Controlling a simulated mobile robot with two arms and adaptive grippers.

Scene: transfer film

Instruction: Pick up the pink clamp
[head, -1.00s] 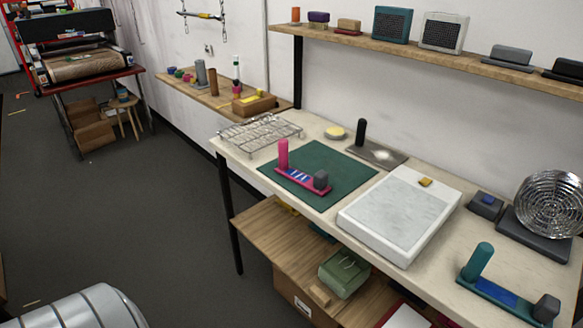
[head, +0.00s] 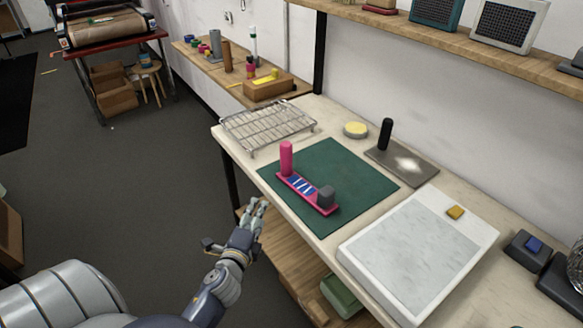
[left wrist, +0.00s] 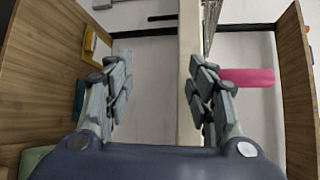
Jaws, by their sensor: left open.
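The pink clamp (head: 307,191) lies on the green mat (head: 338,163) on the workbench. It has an upright pink handle at its far-left end, a flat bar with blue and white markings, and a dark grey block at its near-right end. My left gripper (head: 256,207) is open and empty, in front of the bench edge, to the left of and apart from the clamp. In the left wrist view the fingers (left wrist: 160,85) are spread, with the pink handle (left wrist: 246,77) beyond the right finger. My right gripper is not in view.
A wire rack (head: 268,124) stands at the bench's left end. A white-framed slab (head: 425,255) lies right of the mat. A metal plate with a black handle (head: 402,165) and a yellow round item (head: 355,130) sit behind. A wooden lower shelf (head: 290,265) is below the bench.

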